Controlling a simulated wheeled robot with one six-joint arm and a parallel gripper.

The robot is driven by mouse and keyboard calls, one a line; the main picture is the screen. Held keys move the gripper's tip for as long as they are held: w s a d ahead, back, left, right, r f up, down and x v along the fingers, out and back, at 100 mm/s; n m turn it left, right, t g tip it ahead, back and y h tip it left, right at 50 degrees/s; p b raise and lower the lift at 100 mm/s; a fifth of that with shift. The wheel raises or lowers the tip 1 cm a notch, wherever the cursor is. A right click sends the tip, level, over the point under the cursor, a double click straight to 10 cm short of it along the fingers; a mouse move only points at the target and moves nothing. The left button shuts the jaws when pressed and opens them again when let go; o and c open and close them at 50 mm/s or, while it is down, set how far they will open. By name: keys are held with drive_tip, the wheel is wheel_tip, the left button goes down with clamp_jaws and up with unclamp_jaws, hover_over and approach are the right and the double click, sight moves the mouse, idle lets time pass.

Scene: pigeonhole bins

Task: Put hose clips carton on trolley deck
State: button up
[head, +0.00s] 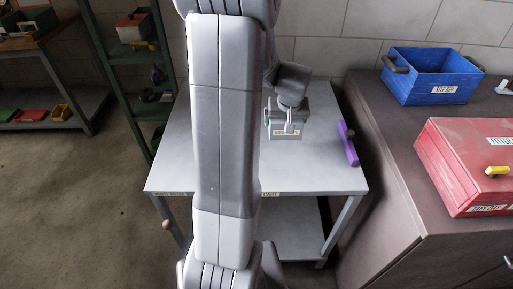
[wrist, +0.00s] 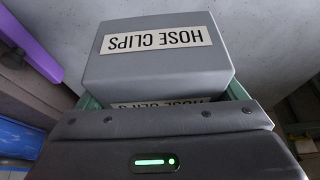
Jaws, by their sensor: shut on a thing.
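The hose clips carton is a grey box with a white "HOSE CLIPS" label, upside down in the wrist view (wrist: 160,66). It fills the space between the green-edged fingers of my gripper (wrist: 165,97). In the head view my gripper (head: 287,125) is over the right part of the trolley deck (head: 310,173), a pale grey top. The carton shows there only as a small grey shape with a pale label (head: 287,131). I cannot tell whether the carton touches the deck. My arm hides the left-middle of the deck.
A purple object (head: 348,143) lies at the deck's right edge. A dark bench to the right holds a blue crate (head: 432,83) and a red box (head: 463,168). A green shelf rack (head: 125,75) stands behind left. The deck's front right is clear.

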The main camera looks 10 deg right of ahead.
sight(296, 121)
drive_tip(key=shift+s+d+r, duration=0.3)
drive_tip(key=shift+s+d, duration=0.2)
drive_tip(key=shift+d, duration=0.1)
drive_tip(key=shift+s+d+r, duration=0.25)
drive_tip(key=shift+s+d, duration=0.2)
drive_tip(key=shift+d, duration=0.15)
drive_tip(key=shift+s+d+f, duration=0.15)
drive_tip(key=shift+f, duration=0.05)
wheel_tip(296, 121, down, 9)
drive_tip(key=shift+f, duration=0.2)
drive_tip(key=shift+f, duration=0.15)
drive_tip(key=o, duration=0.8)
